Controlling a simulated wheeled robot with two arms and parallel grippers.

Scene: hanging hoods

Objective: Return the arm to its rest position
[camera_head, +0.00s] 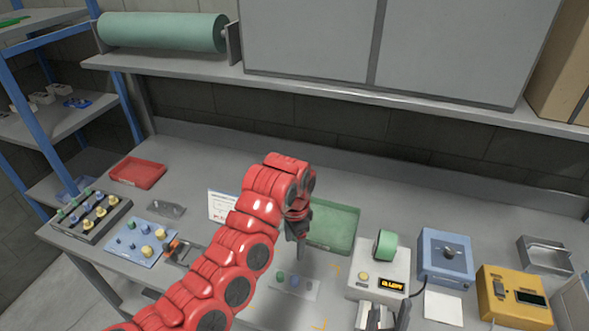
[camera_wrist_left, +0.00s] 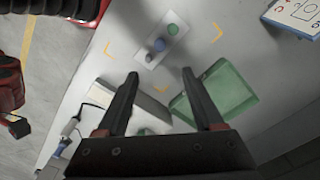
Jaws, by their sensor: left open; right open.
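My red left arm comes in from the left in the head view. Its left gripper (camera_head: 298,255) points down over the bench, beside the green tray (camera_head: 333,246). In the left wrist view the left gripper (camera_wrist_left: 160,75) is open, with nothing between its fingers. A small pale plate (camera_head: 268,290) with a few small pieces lies on the bench below it; it also shows in the left wrist view (camera_wrist_left: 143,56).
On the right stand a pale device with a green roll (camera_head: 385,245), a blue box (camera_head: 445,257) and a yellow device (camera_head: 512,297). On the left are a red tray (camera_head: 138,173), a black rack (camera_head: 91,217) and a blue mat (camera_head: 139,242). A shelf (camera_head: 280,90) overhangs the back.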

